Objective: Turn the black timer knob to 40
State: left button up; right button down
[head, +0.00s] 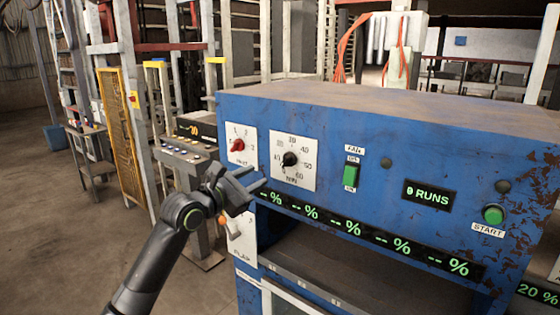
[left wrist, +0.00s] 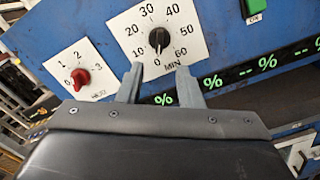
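The black timer knob (head: 289,159) sits on a white dial plate marked in minutes up to 60, on the blue machine's front. In the left wrist view the knob (left wrist: 159,38) shows the numbers 10 to 60 around it. My left gripper (head: 259,180) is open and empty, below and in front of the dial. In the left wrist view its two fingers (left wrist: 160,74) stand apart, just below the knob and not around it. My right gripper is not in view.
A red knob (head: 237,145) on its own plate is left of the timer. A green fan switch (head: 350,177), a green start button (head: 492,214) and a "0 RUNS" display (head: 429,195) are to the right. A strip of percent displays (head: 352,228) runs below.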

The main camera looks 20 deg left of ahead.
aim_at(284, 162)
pick_arm(q)
jog(key=p+x, duration=0.2)
jog(key=x, duration=0.9)
jog(key=shift+w, duration=0.1)
jog(key=shift+f, duration=0.1)
grip_shut()
